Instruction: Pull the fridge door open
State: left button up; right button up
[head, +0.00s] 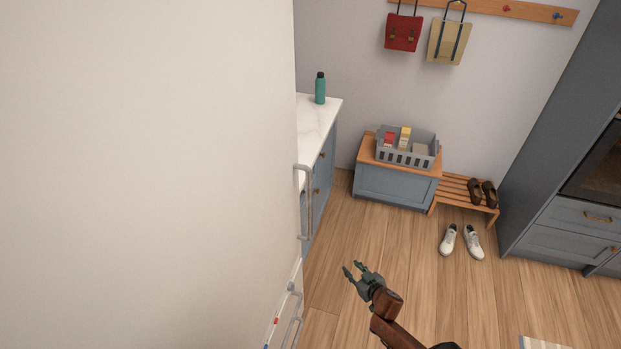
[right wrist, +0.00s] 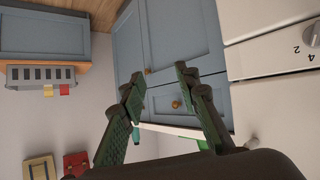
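The tall cream fridge (head: 150,170) fills the left half of the head view, very close. A grey vertical bar handle (head: 306,203) stands out from its right edge. I cannot tell from this angle whether the door stands ajar. My right gripper (head: 353,267) is open and empty, low over the wood floor, to the right of and below the handle, apart from it. In the right wrist view its fingers (right wrist: 160,85) are spread with nothing between them; the fridge handle does not show there. My left gripper is out of view.
A white appliance (right wrist: 275,85) with a numbered dial is near; a lower handle (head: 296,325) shows below the fridge handle. Blue cabinets (right wrist: 180,40) and a counter with a green bottle (head: 320,88) lie beyond. A bench (head: 395,185) and shoes (head: 449,240) stand farther back. Middle floor is clear.

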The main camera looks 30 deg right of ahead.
jog(key=w+a+r+t+y+p, duration=0.1)
jog(key=w+a+r+t+p, duration=0.15)
jog(key=r, duration=1.05)
jog(key=w+a+r+t+y+p, duration=0.15)
jog(key=w+r, duration=0.25)
jog(key=r, duration=0.9)
jog(key=n+t+y+p, duration=0.1)
jog(key=n+t, duration=0.1)
send_near(310, 187)
jog(key=w, duration=0.3)
jog(key=shift+y, duration=0.25)
jog(key=w, duration=0.4)
jog(key=w+p, duration=0.1)
jog(key=w, duration=0.1)
jog(key=shift+w+a+f, duration=0.15)
jog(key=shift+a, duration=0.25)
jog(key=shift+w, duration=0.8)
jog(key=shift+c, duration=0.2)
grip_shut()
